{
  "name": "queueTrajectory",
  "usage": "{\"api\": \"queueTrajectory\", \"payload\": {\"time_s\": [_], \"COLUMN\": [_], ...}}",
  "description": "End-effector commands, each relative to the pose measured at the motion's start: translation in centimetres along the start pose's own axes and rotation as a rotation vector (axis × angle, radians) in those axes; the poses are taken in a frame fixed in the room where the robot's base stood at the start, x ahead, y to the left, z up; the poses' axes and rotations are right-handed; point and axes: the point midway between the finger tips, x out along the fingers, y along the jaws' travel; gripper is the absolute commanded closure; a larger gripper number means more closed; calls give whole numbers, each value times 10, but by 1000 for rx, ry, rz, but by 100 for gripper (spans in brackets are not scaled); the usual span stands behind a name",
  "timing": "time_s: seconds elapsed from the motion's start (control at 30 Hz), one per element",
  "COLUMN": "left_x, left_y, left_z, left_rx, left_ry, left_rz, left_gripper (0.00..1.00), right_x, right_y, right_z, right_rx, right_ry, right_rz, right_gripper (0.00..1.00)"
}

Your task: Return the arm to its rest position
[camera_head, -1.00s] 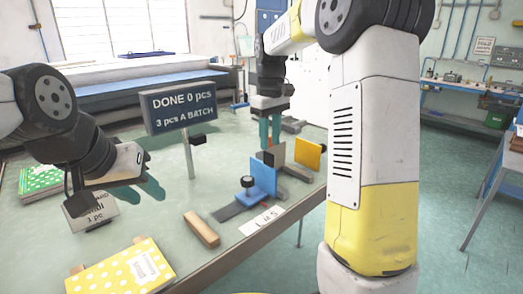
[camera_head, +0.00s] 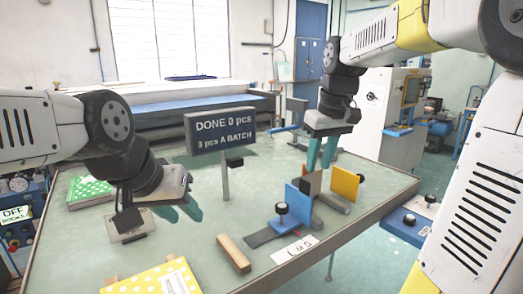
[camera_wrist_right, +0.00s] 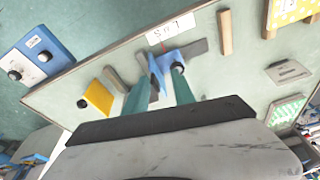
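My right gripper (camera_head: 320,153) hangs fingers down above the table, behind the blue and yellow plates in the head view. Its two teal fingers are apart with nothing held between them, as the right wrist view (camera_wrist_right: 162,85) also shows. My left gripper (camera_head: 182,212) is low over the left part of the table, its teal fingers apart and empty. It is beside a small grey plate-like stand (camera_head: 130,226), partly hidden by the wrist. I cannot tell whether they touch.
A fixture with a blue plate (camera_head: 298,204), a yellow plate (camera_head: 345,184) and a black knob stands near the table's right edge. A "DONE 0 pcs" sign (camera_head: 219,130) stands between the arms. A wooden bar (camera_head: 234,254) and a yellow dotted booklet (camera_head: 150,281) lie in front.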

Motion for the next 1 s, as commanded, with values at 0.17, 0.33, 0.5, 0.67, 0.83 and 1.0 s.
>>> {"api": "queueTrajectory", "payload": {"time_s": [0.17, 0.33, 0.5, 0.67, 0.83, 1.0], "left_x": [0, 0, 0, 0, 0, 0], "left_y": [0, 0, 0, 0, 0, 0], "left_z": [0, 0, 0, 0, 0, 0], "left_rx": [0, 0, 0, 0, 0, 0], "left_ry": [0, 0, 0, 0, 0, 0], "left_rz": [0, 0, 0, 0, 0, 0], "left_gripper": [64, 64, 64, 64, 64, 64], "right_x": [-12, -8, 2, 9, 10, 10], "right_y": [-24, -45, -62, -68, -68, -68], "right_z": [54, 99, 131, 143, 145, 144], "right_rx": [112, 218, 296, 330, 337, 335], "right_ry": [130, 245, 327, 361, 365, 364], "right_rz": [-3, -9, -17, -20, -21, -21], "right_gripper": [69, 69, 69, 69, 69, 69]}}
